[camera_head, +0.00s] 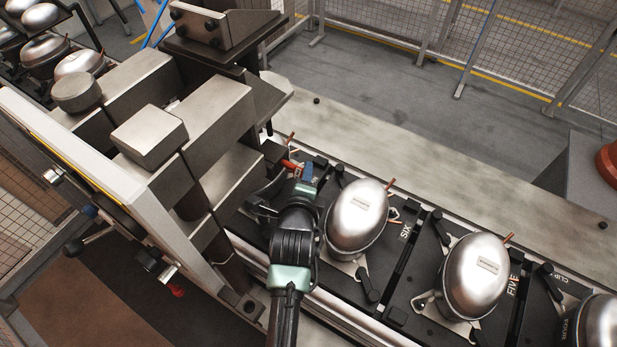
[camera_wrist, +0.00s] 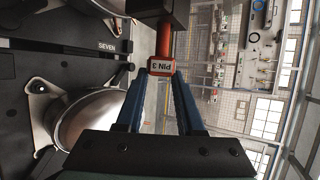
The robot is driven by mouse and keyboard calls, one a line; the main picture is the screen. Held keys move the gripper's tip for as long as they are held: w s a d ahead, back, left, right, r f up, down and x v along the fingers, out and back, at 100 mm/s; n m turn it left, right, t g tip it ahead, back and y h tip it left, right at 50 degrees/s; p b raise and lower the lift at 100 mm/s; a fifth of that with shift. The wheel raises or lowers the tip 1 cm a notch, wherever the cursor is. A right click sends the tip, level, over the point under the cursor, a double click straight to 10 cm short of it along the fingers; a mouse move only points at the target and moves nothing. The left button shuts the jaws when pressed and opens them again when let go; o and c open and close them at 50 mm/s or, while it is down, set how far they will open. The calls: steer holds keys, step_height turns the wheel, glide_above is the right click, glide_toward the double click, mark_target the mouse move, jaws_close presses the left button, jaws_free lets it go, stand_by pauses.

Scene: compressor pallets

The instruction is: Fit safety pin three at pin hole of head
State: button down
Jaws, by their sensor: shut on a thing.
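Safety pin three (camera_wrist: 162,66), red with a "PIN 3" label on its end, is held between the blue fingertips of my gripper (camera_wrist: 161,78). In the head view, my gripper (camera_head: 302,174) is beside the lower right of the steel press head (camera_head: 210,115), and the red pin (camera_head: 290,165) points left toward it. In the wrist view, the pin's red shaft runs up to a dark block (camera_wrist: 160,10) and meets its edge in the picture. I cannot tell whether it is inside the block. The pin hole is hidden.
Silver compressors (camera_head: 357,215) stand on black pallets marked SIX and FIVE along the conveyor, close to the right of my gripper. Another compressor (camera_wrist: 88,122) and a pallet marked SEVEN (camera_wrist: 65,60) show in the wrist view. The pale ledge (camera_head: 430,165) behind is mostly clear.

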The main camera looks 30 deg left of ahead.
steer(key=shift+a+r+b, duration=0.1)
steer(key=shift+a+b, duration=0.35)
steer(key=shift+a, duration=1.35)
steer(key=shift+c, duration=2.2)
jaws_free()
steer(key=shift+d, duration=0.1)
steer(key=b, duration=0.3)
glide_toward(292, 169)
steer(key=v, duration=0.4)
steer(key=shift+r, duration=0.1)
